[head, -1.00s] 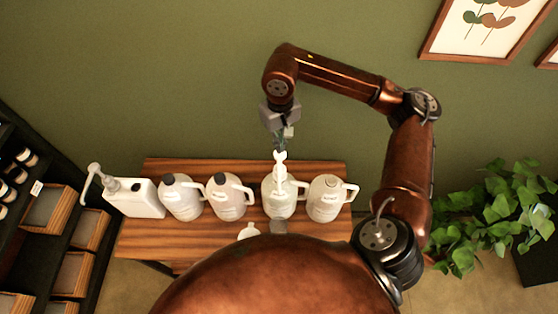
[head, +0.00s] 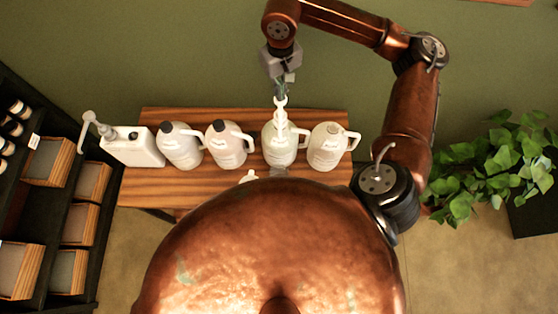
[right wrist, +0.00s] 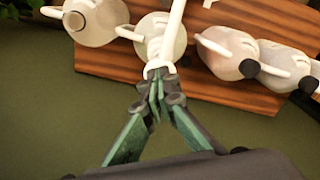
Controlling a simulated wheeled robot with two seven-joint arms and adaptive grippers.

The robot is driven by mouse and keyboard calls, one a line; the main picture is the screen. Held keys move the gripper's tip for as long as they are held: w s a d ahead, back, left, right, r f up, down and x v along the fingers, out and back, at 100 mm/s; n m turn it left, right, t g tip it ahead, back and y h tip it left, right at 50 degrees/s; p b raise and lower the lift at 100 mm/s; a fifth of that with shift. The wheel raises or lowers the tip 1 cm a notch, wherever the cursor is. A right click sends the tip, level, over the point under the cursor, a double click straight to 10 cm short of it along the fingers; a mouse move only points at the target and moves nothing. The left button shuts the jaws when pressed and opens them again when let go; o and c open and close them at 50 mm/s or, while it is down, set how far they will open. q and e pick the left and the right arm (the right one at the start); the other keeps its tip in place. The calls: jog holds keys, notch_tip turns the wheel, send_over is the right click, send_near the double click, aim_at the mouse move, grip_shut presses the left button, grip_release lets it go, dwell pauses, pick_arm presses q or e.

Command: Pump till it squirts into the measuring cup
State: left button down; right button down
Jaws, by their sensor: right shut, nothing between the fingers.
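A pale jug (head: 279,154) with a tall white pump (head: 281,121) stands upright in the row on the wooden table. My right gripper (head: 281,93) is shut and empty at the pump's top, on the wall side. In the right wrist view its closed fingertips (right wrist: 159,82) are at the forked end of the white pump (right wrist: 173,40); whether they touch it I cannot tell. A small greyish thing, perhaps the measuring cup (head: 278,171), is partly hidden at the table's front behind my copper body. My left gripper is not in view.
Capped jugs (head: 180,149) stand left of the pump jug, and another jug (head: 326,148) stands close on its right. A white pump container (head: 133,149) is at the table's left end. Shelves (head: 60,200) are at left, a plant (head: 495,165) at right.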

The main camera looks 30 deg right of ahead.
jog(key=shift+f, duration=0.1)
jog(key=shift+s+f+b, duration=0.1)
jog(key=shift+f+b, duration=1.7)
jog(key=shift+f, duration=0.15)
jog(key=shift+r+p, duration=1.15)
jog(key=shift+r, duration=1.6)
